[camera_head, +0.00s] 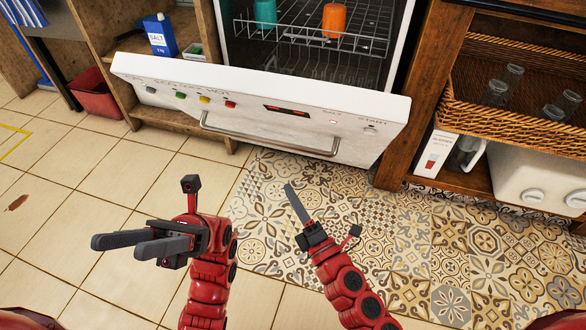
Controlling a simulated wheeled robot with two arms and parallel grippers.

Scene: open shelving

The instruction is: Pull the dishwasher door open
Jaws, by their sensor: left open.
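The white dishwasher door (255,88) is tilted partly open, with its control panel and top edge facing up towards me. Its metal bar handle (265,137) runs along the front of the door. The open gap behind it shows a rack (290,35) with a teal cup (265,12) and an orange cup (334,18). My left gripper (118,246) is open and empty, low and left of the handle, pointing left. My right gripper (290,190) is below the handle and apart from it, seen edge-on, so its finger gap is hidden.
A wooden shelf with a blue salt box (160,36) stands left of the dishwasher, with a red bin (98,93) beside it. Right is a wooden shelf with a wicker basket (460,98) of glasses. The patterned floor (400,240) in front is clear.

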